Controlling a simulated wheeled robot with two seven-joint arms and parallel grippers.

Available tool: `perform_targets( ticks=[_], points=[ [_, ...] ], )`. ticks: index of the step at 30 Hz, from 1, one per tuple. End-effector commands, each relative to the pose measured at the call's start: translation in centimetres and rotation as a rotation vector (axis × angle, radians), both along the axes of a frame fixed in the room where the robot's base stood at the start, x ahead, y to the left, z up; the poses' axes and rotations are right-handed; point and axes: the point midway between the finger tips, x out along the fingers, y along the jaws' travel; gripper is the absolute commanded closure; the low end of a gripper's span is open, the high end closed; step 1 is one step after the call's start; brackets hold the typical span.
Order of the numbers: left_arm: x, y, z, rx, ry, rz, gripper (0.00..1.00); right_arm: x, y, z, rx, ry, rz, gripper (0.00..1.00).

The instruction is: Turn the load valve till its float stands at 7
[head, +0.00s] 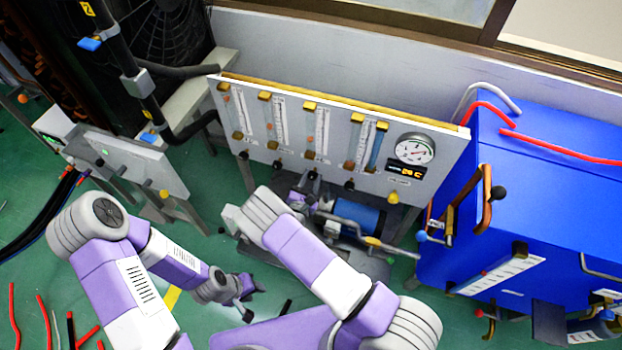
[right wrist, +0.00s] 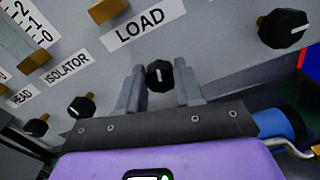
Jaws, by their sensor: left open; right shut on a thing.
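The load valve (right wrist: 159,75) is a black knob with a white pointer mark, below the LOAD label (right wrist: 145,27) in the right wrist view. My right gripper (right wrist: 160,92) is shut on this knob, one finger on each side. In the head view the right gripper (head: 312,180) reaches the lower edge of the grey panel (head: 290,155), under the third scale tube (head: 318,130). The float's reading there is too small to make out. My left gripper (head: 245,311) is open and empty, low over the floor, away from the panel.
Isolator (right wrist: 77,107) and head (right wrist: 36,127) knobs sit left of the load valve, and another knob (right wrist: 285,28) sits right. A round gauge (head: 414,149) is at the panel's right. A blue cabinet (head: 545,185) stands right; a blue cylinder (head: 358,215) lies below the panel.

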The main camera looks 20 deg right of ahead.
Motion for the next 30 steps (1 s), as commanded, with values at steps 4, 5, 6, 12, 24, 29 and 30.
perform_targets(
  ticks=[4, 5, 6, 12, 24, 29, 30],
  points=[
    [0.0, 0.0, 0.3, 0.0, 0.0, 0.0, 0.57, 0.0, 0.1, 0.0, -0.083, 0.057, 0.002, 0.95],
    [0.0, 0.0, 0.3, 0.0, 0.0, 0.0, 0.57, 0.0, 0.1, 0.0, -0.104, 0.072, 0.002, 0.95],
    [0.0, 0.0, 0.4, 0.0, 0.0, 0.0, 0.57, 0.0, 0.2, 0.0, -0.133, 0.091, 0.002, 0.95],
    [0.0, 0.0, 0.8, 0.0, 0.0, 0.0, 0.57, 0.0, 0.2, 0.0, -0.287, 0.195, 0.002, 0.95],
    [0.0, 0.0, 1.4, 0.0, 0.0, 0.0, 0.57, 0.1, 0.3, -0.1, -0.551, 0.376, 0.001, 0.95],
    [0.0, 0.0, 1.6, 0.0, 0.0, 0.0, 0.57, 0.1, 0.3, -0.1, -0.622, 0.422, 0.002, 0.95],
    [0.0, 0.0, 1.6, 0.0, 0.0, 0.0, 0.57, 0.1, 0.3, -0.1, -0.634, 0.431, 0.002, 0.95]
  ],
)
